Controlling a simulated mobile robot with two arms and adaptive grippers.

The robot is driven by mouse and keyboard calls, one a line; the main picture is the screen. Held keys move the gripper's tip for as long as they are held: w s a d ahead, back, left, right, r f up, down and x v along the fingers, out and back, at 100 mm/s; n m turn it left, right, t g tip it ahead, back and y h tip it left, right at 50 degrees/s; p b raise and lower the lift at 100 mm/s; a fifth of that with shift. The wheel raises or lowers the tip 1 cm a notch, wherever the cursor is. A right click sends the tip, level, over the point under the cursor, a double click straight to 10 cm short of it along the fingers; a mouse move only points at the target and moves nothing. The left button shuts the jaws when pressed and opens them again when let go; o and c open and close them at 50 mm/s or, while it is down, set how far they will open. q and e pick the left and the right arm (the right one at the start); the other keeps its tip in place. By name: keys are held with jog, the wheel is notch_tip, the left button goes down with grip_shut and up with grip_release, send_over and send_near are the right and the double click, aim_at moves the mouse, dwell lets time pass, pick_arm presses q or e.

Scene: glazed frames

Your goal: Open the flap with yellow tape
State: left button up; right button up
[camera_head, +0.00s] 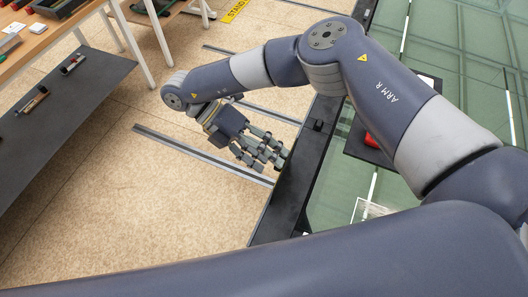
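My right gripper (264,157) hangs at the end of the arm marked "ARM R", left of the dark frame edge (283,195). Its jointed fingers are spread and extended, with nothing seen between them. The fingertips look close to the black edge; I cannot tell whether they touch it. Greenish glazed panes (355,185) in dark frames lie at the right, partly hidden by my arm. I cannot make out a flap with yellow tape. My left gripper is not in view.
A red item (371,141) sits on a black plate beside the glass. A dark grey table (75,115) stands at left, a wooden table (60,30) behind it. Metal rails (190,150) cross the tan floor. A yellow "STAND" label (235,11) is at the top.

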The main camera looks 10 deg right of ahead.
jog(key=shift+w+a+f, duration=0.15)
jog(key=shift+a+f, duration=0.15)
jog(key=shift+a, duration=0.1)
jog(key=shift+c, duration=0.4)
jog(key=shift+w+a+r, duration=0.15)
jog(key=shift+a+r, duration=0.1)
jog(key=shift+r, duration=0.05)
jog(key=shift+c, duration=0.4)
jog(key=v, duration=0.7)
jog(key=shift+d+r, duration=0.2)
jog(key=shift+r, duration=0.05)
jog(key=shift+w, duration=0.1)
